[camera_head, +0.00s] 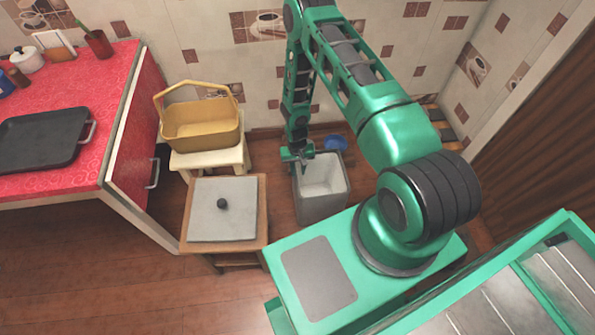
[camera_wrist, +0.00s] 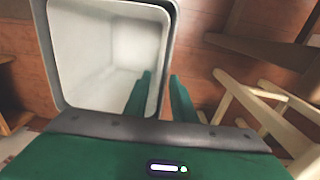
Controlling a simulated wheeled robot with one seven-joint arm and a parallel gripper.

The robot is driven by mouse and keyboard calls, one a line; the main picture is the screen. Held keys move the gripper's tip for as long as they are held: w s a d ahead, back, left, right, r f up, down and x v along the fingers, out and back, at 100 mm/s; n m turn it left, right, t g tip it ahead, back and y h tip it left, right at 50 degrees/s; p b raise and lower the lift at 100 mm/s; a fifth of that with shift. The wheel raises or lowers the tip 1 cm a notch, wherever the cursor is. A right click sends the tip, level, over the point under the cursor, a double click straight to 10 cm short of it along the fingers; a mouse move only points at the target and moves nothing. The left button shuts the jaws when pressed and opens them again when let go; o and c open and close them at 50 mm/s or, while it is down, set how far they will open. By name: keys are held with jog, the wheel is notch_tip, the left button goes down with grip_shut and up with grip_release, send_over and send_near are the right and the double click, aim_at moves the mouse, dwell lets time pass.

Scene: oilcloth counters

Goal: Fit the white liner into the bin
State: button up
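The grey bin (camera_head: 318,208) stands on the floor beside my base. Its inside is white, and this white lining (camera_wrist: 88,45) fills it below the grey rim (camera_wrist: 45,60) in the wrist view. I take this lining for the liner. No separate white liner shows elsewhere. My gripper (camera_head: 304,166) is at the bin's back-left rim in the head view. In the wrist view my gripper (camera_wrist: 161,78) has one finger over the bin's opening and the other outside its wall. The fingers are apart, with a gap around the rim. Contact with the rim cannot be told.
A grey square lid (camera_head: 236,222) with a black knob lies on a wooden stool left of the bin. A yellow basket (camera_head: 200,137) stands on a pale stool behind it. A blue object (camera_head: 336,142) is behind the bin. The red counter (camera_head: 85,160) is at left.

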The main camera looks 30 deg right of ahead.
notch_tip(320, 180, up, 10)
jog(key=shift+a+r, duration=0.2)
jog(key=shift+r, duration=0.05)
jog(key=shift+w, duration=0.1)
jog(key=s+d+r, duration=0.2)
jog(key=d+r, duration=0.2)
jog(key=r, duration=0.7)
jog(key=s+d+r+m+h, duration=0.15)
jog(key=d+r, duration=0.25)
jog(key=r, duration=0.6)
jog(key=s+d+r, duration=0.2)
jog(key=d+r, duration=0.2)
jog(key=r, duration=0.7)
jog(key=s+r+m+y, duration=0.1)
jog(key=s+r, duration=0.8)
jog(key=s, duration=0.4)
jog(key=s+a+r+y, duration=0.1)
jog(key=s+r, duration=0.8)
jog(key=s, duration=0.3)
jog(key=shift+s+m, duration=0.35)
jog(key=shift+s, duration=0.05)
jog(key=shift+a, duration=0.1)
